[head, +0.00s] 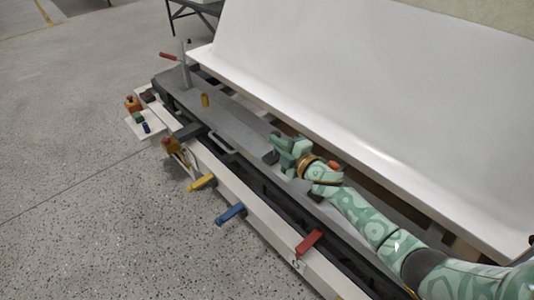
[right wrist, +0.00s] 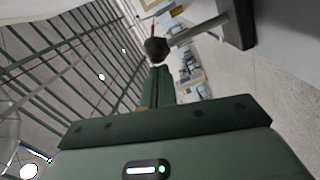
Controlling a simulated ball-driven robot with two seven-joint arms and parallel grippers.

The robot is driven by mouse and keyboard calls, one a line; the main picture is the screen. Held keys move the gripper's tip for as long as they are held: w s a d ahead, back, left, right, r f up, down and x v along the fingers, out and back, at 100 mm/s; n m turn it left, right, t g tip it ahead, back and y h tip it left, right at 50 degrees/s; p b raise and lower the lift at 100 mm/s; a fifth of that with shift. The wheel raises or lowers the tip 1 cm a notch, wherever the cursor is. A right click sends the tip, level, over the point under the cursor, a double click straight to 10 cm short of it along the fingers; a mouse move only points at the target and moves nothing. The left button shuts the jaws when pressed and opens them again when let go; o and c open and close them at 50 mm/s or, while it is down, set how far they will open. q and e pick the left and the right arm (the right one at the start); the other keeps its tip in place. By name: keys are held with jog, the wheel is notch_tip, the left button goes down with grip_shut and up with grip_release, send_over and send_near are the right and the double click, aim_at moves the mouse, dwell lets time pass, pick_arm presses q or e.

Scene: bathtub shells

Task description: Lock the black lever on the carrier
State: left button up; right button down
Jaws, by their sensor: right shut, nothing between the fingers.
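The carrier (head: 235,130) is a long grey and white frame running diagonally beneath a large white tub shell (head: 370,70). My right gripper (head: 274,146) is above the carrier's grey top, close to a small dark piece (head: 270,158); whether they touch is unclear. In the right wrist view, the shut, empty fingers (right wrist: 160,86) point toward a black ball knob (right wrist: 157,50) on a grey rod (right wrist: 195,36), just beyond the tips. This looks like the black lever. Its base is only partly shown. My left gripper is not in view.
Yellow (head: 202,182), blue (head: 230,213) and red (head: 308,242) handles line the carrier's near side. The shell's edge is close behind my right arm. The speckled floor at left is clear.

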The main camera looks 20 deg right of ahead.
pick_arm(q)
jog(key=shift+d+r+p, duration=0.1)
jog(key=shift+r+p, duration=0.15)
jog(key=shift+p, duration=0.1)
pick_arm(e)
jog(key=shift+w+d+m, duration=0.25)
jog(key=shift+d+m, duration=0.4)
jog(key=shift+m, duration=0.25)
jog(key=shift+r, duration=0.1)
jog(key=s+a+r+p, duration=0.2)
jog(key=s+r+p, duration=0.3)
jog(key=r+p, duration=0.4)
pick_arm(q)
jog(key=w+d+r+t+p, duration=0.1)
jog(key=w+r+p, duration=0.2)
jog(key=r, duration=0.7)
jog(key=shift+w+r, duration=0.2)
pick_arm(e)
jog(key=s+a+r, duration=0.3)
jog(key=s, duration=0.5)
jog(key=shift+r, duration=0.4)
